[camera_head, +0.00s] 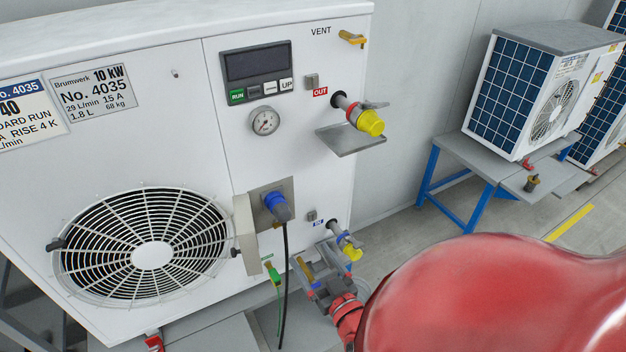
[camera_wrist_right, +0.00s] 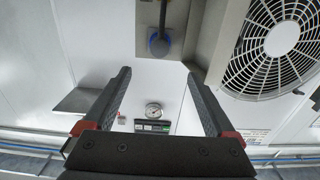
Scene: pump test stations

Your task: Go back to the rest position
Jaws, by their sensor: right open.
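My right gripper (camera_head: 318,270) is in front of the lower right part of the white pump unit (camera_head: 160,130), below the blue plug (camera_head: 277,206). It also shows in the right wrist view (camera_wrist_right: 156,73), where its two dark fingers are apart with nothing between them. In the head view it overlaps the area under the lower yellow-capped fitting (camera_head: 352,251); I cannot tell whether it touches anything there. My red right arm (camera_head: 480,295) fills the lower right of the head view. My left gripper is not in view.
The unit's panel carries a gauge (camera_head: 265,121), a display (camera_head: 258,64), a small grey shelf (camera_head: 352,139) and an upper yellow-capped fitting (camera_head: 370,122). A dark cable (camera_head: 284,290) hangs from the plug. Another unit (camera_head: 535,90) stands on a blue-legged table (camera_head: 462,172) with floor between.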

